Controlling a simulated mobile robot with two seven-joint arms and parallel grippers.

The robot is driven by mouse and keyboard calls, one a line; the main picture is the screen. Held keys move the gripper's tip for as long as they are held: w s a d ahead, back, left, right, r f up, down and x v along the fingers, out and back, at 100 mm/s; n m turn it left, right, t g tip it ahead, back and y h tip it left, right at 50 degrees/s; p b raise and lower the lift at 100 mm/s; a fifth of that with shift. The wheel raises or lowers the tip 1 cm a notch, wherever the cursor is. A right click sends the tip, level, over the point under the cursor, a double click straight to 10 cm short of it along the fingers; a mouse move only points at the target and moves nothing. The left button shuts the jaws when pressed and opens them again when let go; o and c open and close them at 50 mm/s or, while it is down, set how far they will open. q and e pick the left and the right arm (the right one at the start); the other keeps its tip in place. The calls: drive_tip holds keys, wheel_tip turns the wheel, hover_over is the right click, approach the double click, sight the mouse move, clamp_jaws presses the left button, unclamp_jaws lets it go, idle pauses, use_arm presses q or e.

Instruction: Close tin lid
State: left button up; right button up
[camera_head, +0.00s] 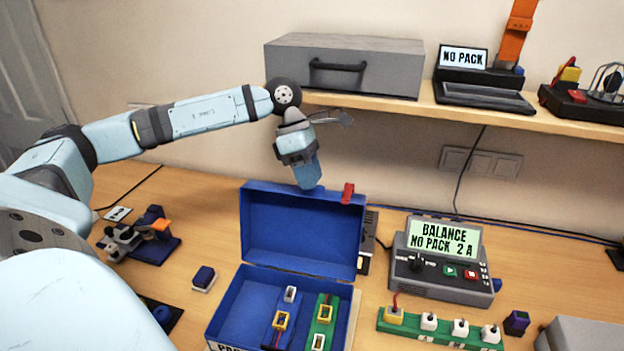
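The blue tin (222,318) stands on the table with its lid (300,232) open and upright at the back. A red tab (347,193) sits on the lid's top edge, right of centre. Inside the tin lie a blue piece (290,295) and a green piece (325,312), each with yellow and white parts. My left gripper (308,182) points down at the lid's top edge, with its tips just at or behind it. I cannot tell whether it touches the lid or whether its fingers are apart. My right gripper is out of view.
A balance charger (440,285) stands right of the tin, with a green connector strip (430,328) in front. A shelf (435,108) behind carries a grey case (345,75) and a display reading NO PACK (464,58). A small blue block (204,277) lies left of the tin.

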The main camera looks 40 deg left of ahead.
use_arm(q)
drive_tip(key=shift+x, duration=0.8)
clamp_jaws()
